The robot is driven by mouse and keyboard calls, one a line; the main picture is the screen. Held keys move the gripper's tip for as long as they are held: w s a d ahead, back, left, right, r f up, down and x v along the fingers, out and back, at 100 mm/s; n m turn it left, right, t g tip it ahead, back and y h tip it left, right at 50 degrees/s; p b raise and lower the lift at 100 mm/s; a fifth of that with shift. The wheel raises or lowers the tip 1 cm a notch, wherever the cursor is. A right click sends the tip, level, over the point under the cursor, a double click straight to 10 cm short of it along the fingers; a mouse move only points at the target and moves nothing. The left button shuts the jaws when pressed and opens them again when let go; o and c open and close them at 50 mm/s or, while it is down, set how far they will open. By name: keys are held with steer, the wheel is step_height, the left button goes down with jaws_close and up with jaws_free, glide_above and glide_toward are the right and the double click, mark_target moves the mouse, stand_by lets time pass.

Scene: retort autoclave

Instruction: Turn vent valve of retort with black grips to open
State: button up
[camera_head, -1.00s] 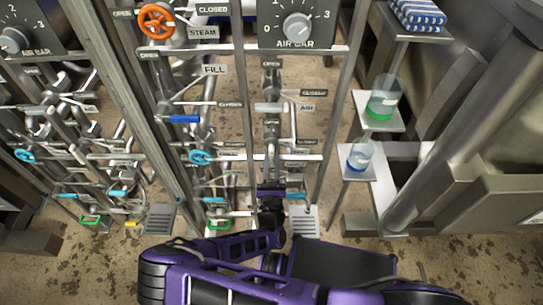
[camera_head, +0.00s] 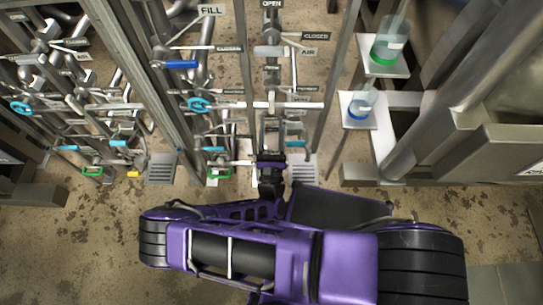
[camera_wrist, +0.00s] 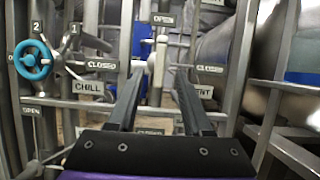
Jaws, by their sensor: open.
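In the wrist view my gripper (camera_wrist: 158,92) is open, with two dark fingers pointing at the pipe panel and nothing between them. Beyond the fingertips is a pale grey valve lever (camera_wrist: 159,58), standing roughly upright between the fingers and apart from them. An OPEN label (camera_wrist: 165,20) is above it and a CLOSED label (camera_wrist: 210,69) to its right. A label ending in "ENT" (camera_wrist: 203,90) is partly hidden by the right finger. In the head view my gripper (camera_head: 271,160) is low at the panel's middle column; its fingertips are hard to make out. No black grips are clearly visible.
A blue handwheel (camera_wrist: 33,59) and CHILL label (camera_wrist: 88,88) are left in the wrist view. In the head view, an upright post (camera_head: 335,85) and shelves with a green-based container (camera_head: 388,45) and blue-based container (camera_head: 361,103) stand right. Pipes crowd the panel; floor is clear below.

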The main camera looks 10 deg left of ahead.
steer(key=v, duration=1)
steer(key=shift+s, duration=0.35)
steer(key=shift+d+f, duration=0.1)
